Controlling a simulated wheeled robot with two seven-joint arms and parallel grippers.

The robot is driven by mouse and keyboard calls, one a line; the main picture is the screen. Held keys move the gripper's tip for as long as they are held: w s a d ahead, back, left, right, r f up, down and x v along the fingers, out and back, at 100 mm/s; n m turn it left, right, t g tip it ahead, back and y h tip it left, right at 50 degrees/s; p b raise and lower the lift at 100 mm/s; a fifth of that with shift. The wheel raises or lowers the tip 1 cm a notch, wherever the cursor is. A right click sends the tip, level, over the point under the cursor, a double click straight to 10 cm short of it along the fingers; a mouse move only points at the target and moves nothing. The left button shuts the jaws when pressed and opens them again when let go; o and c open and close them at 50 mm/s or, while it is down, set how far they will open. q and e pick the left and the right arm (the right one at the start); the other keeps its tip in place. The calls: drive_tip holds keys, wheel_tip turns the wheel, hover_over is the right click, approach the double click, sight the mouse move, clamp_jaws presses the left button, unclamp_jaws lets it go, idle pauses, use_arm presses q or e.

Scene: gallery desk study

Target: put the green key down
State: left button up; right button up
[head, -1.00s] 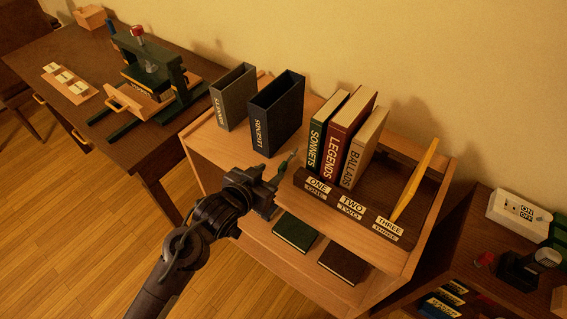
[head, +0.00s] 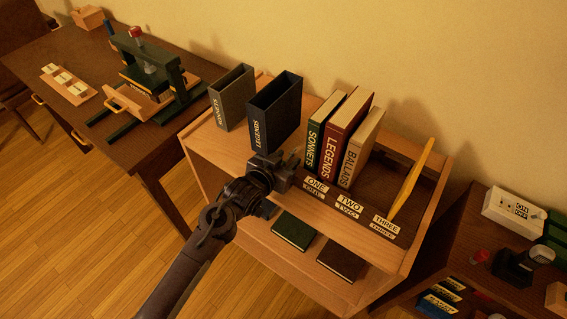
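My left gripper (head: 289,164) is over the top of the wooden shelf unit (head: 215,152), just left of the green SONNETS book and in front of the dark blue LEGENDS case. Its dark body hides most of the space between its fingers, so I cannot tell whether they are open or shut. I cannot make out a green key clearly; if it is at the fingers, it is hidden or too small to tell. My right gripper is not in view.
A grey case (head: 232,97) and the dark blue case (head: 275,112) stand left of the SONNETS (head: 314,135), LEGENDS (head: 344,138) and BALLADS (head: 363,148) books. A yellow board (head: 412,180) leans right. Bare shelf lies front left. A press (head: 150,75) stands on the left desk.

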use_arm(q)
drive_tip(key=shift+c, duration=0.3)
clamp_jaws()
drive_tip(key=shift+r, duration=0.1)
